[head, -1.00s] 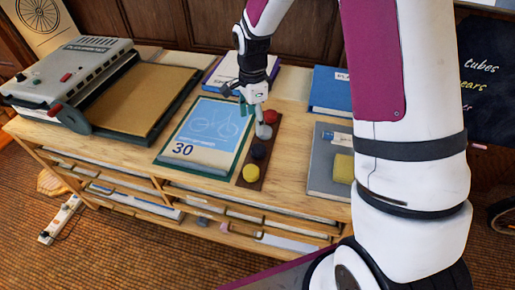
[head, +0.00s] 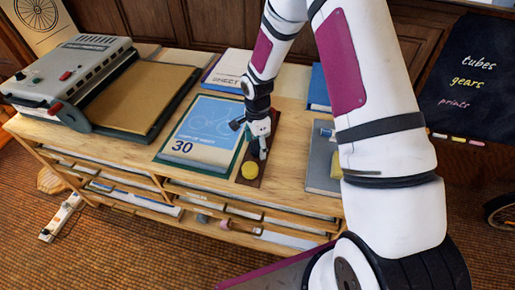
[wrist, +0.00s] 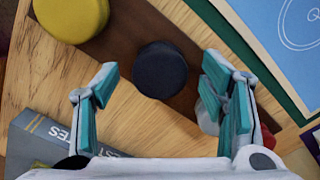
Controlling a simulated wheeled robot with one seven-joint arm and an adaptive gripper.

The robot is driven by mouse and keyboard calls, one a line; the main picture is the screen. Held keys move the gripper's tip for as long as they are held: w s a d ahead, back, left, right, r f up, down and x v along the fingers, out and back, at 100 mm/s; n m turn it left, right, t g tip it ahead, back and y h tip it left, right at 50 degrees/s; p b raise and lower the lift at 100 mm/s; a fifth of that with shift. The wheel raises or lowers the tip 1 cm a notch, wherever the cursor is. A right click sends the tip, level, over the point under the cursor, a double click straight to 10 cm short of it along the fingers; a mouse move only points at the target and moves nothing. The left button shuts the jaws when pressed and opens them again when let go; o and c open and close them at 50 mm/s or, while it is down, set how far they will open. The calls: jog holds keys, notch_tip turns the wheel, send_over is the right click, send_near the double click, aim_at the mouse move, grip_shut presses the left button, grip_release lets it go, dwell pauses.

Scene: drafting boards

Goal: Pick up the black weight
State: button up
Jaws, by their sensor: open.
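The black weight (wrist: 161,70) is a dark round disc on a brown wooden strip (wrist: 118,42). In the wrist view it lies between and slightly ahead of my two teal-padded fingers, with no contact that I can see. In the head view my gripper (head: 258,148) hangs over the strip and hides the black weight. My gripper (wrist: 158,84) is open and empty. A yellow weight (wrist: 70,16) sits on the same strip, at its front end in the head view (head: 249,171).
A grey weight (wrist: 207,112) and a red weight (wrist: 267,137) show partly behind my right finger. A blue bicycle poster (head: 205,130) lies left of the strip. A grey book (head: 321,160) lies right. A grey machine (head: 75,70) stands far left.

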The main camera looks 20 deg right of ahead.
jog(key=shift+f, duration=0.15)
grip_shut()
dwell(0.4)
